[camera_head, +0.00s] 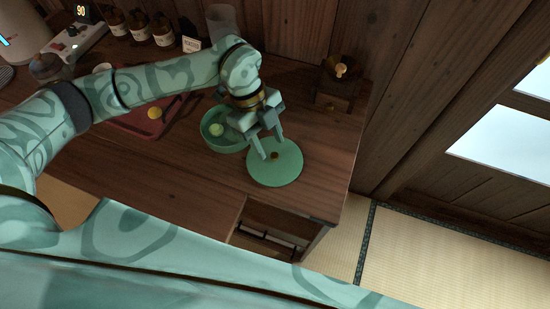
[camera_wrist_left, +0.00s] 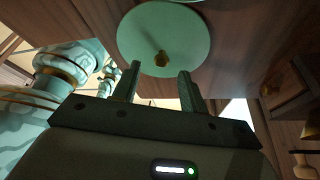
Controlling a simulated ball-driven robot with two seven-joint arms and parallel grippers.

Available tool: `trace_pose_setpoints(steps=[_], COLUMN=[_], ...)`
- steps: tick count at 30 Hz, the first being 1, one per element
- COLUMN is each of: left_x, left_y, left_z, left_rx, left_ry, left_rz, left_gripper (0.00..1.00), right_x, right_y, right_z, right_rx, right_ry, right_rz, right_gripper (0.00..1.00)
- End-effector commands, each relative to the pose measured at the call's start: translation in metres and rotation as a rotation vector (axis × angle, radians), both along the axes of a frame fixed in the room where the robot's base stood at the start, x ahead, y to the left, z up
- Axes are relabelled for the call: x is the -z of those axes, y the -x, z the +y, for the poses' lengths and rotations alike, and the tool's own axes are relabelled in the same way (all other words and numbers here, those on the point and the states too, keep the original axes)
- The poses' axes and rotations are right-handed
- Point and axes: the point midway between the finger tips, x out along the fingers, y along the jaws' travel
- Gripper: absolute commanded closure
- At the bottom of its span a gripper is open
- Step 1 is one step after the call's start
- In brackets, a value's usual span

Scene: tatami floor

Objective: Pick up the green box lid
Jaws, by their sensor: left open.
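The green box lid (camera_head: 285,165) is a flat round disc with a small brown knob at its middle, lying on the wooden counter. It also shows at the top of the left wrist view (camera_wrist_left: 150,30), with the knob (camera_wrist_left: 161,58) at its near part. My left gripper (camera_head: 271,147) is open and empty. Its fingers point down at the lid, close to the knob; I cannot tell whether they touch the lid. The round green box (camera_head: 212,140) stands open just left of the lid, with a pale yellow-green thing inside. My right gripper is not in view.
A red tray (camera_head: 130,122) with a yellow round thing (camera_head: 155,112) lies to the left. Small labelled jars (camera_head: 138,31) and a scale (camera_head: 75,40) stand at the back. A dark wooden grinder (camera_head: 338,82) stands behind the lid. The counter ends right of the lid.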

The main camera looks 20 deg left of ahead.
Motion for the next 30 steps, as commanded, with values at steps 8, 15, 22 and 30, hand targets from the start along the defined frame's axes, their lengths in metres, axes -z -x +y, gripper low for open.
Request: trace_pose_setpoints(steps=[8,15,22,30], left_x=[0.035,0.033,0.033,0.026], left_y=[0.004,0.004,0.004,0.004], left_z=[-0.012,-0.012,-0.012,-0.012], left_rx=[0.0,0.0,0.0,0.0], left_ry=[-0.001,-0.001,-0.001,-0.001], left_rz=[0.002,0.0,0.0,-0.001], left_gripper=[0.57,0.82,1.0,1.0], right_x=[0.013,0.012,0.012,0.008], right_y=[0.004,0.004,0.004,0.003], right_z=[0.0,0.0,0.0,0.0], right_rx=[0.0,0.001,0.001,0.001], right_ry=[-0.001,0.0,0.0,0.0], right_rz=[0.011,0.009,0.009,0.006], right_gripper=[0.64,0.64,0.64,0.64])
